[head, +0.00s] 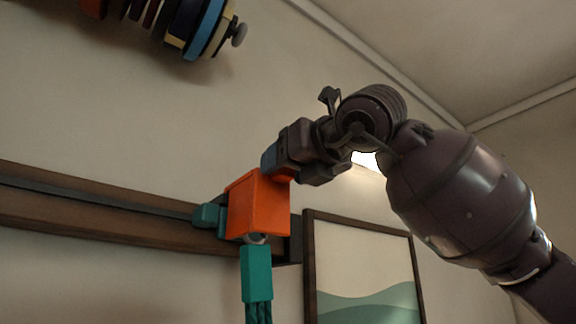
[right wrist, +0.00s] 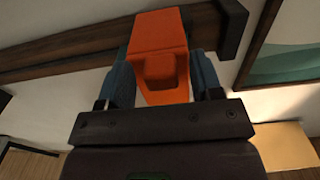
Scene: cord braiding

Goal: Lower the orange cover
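The orange cover (head: 258,207) is a boxy block at the right end of a dark wooden rail on the wall. In the right wrist view the cover (right wrist: 158,45) has a hollow in its near face. My right gripper (head: 270,160) is at the cover's upper right corner. Its two blue fingers (right wrist: 160,75) lie one on each side of the cover; whether both press on it I cannot tell. A teal piece (head: 258,272) with cord hangs below the cover, under a small pale ring. My left gripper is not in view.
The wooden rail (head: 110,215) runs left along the wall, with a teal block (head: 208,215) beside the cover. A framed picture (head: 362,270) hangs at the lower right. Striped discs on a rod (head: 205,28) hang at the upper left. The wall between is clear.

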